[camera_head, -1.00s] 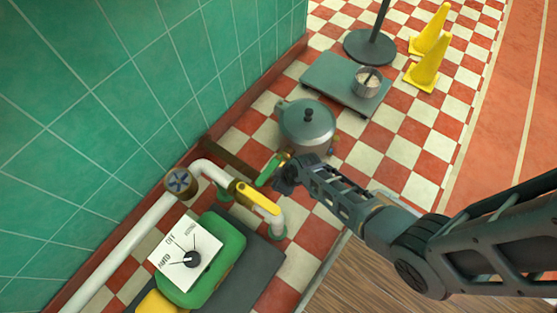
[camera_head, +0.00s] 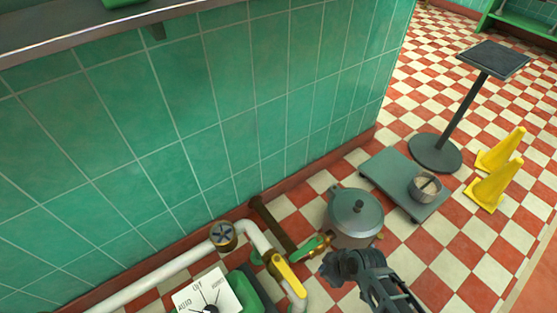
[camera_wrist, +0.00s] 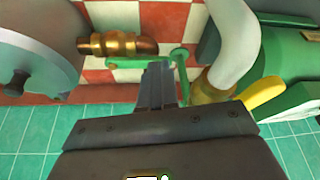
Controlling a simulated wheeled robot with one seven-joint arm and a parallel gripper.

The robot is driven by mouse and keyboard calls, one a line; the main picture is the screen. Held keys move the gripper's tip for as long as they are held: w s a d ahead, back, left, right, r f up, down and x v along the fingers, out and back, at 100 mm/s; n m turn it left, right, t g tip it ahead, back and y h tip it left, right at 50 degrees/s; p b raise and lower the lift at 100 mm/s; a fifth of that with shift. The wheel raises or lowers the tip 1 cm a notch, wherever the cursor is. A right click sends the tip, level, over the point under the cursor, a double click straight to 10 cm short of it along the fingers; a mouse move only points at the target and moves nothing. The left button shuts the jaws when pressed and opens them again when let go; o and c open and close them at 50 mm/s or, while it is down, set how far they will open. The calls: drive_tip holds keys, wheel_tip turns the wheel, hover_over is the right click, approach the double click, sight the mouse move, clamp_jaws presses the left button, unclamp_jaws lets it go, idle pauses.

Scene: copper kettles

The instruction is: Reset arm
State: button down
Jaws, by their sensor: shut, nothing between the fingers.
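My gripper (camera_head: 328,268) is low beside a large grey lidded kettle (camera_head: 355,215), near the bottom of the head view. Its narrow fingers are together and hold nothing, as the wrist view (camera_wrist: 158,72) also shows. A green lever (camera_head: 313,245) is just past the fingertips, by the kettle's base. In the wrist view the green lever (camera_wrist: 140,62) is close in front of the fingers, below a copper fitting (camera_wrist: 118,45); I cannot tell whether they touch. The kettle (camera_wrist: 35,50) fills the left of the wrist view.
A white pipe (camera_head: 150,280) with a round valve (camera_head: 222,236) and yellow handle (camera_head: 288,274) runs along the green tiled wall (camera_head: 200,140). A dial panel (camera_head: 207,290) is at the bottom. A floor scale (camera_head: 385,180) bears a small pot (camera_head: 425,188); yellow cones (camera_head: 490,188) stand right.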

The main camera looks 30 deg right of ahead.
drive_tip(key=s+a+r+m+t+h, duration=0.1)
drive_tip(key=s+a+r+t, duration=0.15)
drive_tip(key=s+r, duration=0.7)
drive_tip(key=s+a+r+m+t+h, duration=0.15)
drive_tip(key=s+r+t, duration=0.3)
drive_tip(key=r, duration=0.95)
drive_tip(key=s+a+r+t+p, duration=0.1)
drive_tip(key=r+p, duration=0.9)
drive_tip(key=r, duration=1)
drive_tip(key=s+a+r+t+y+p, duration=0.1)
drive_tip(key=s+a+r+t+p, duration=0.1)
drive_tip(key=r+p, duration=0.8)
wheel_tip(320, 180, up, 10)
drive_tip(key=shift+s+f+m+t+p, duration=0.1)
drive_tip(key=shift+s+m+t+p, duration=0.2)
drive_tip(key=shift+s+m+p, duration=0.15)
drive_tip(key=shift+a, duration=0.1)
